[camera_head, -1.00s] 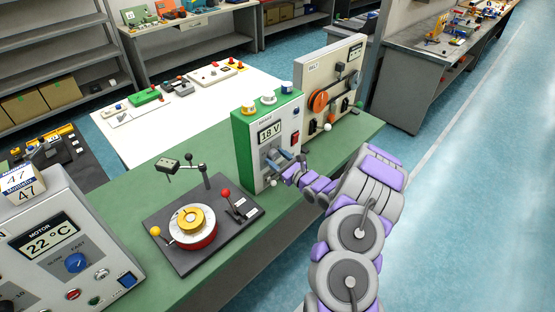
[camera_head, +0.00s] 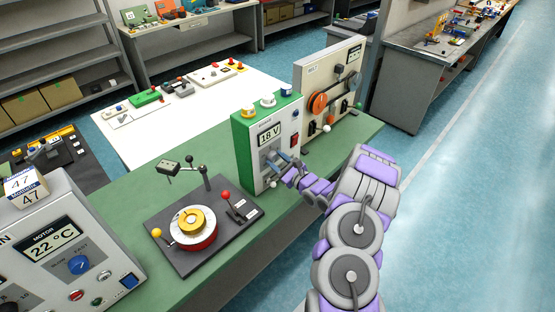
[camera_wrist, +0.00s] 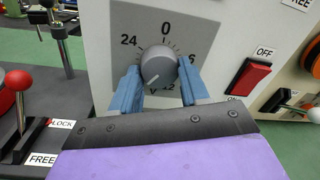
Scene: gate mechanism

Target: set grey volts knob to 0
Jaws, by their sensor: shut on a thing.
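The grey volts knob (camera_wrist: 159,64) sits on a grey dial plate on the front of the green-and-white power box (camera_head: 245,153). The plate shows 0 at the top, 24 at upper left, 6 at right and 12 at the bottom, partly covered. The knob's pale pointer line runs toward the lower left. The box's display (camera_head: 268,134) reads 18 V. My gripper (camera_wrist: 158,75) has its two blue fingers on either side of the knob, shut on it; it also shows at the box front in the head view (camera_head: 277,163).
A red switch (camera_wrist: 250,78) marked OFF and ON is right of the knob. A dark board (camera_head: 179,258) with a red-knobbed lever (camera_head: 226,195) stands left of the box. A panel with an orange wheel (camera_head: 319,103) stands behind it.

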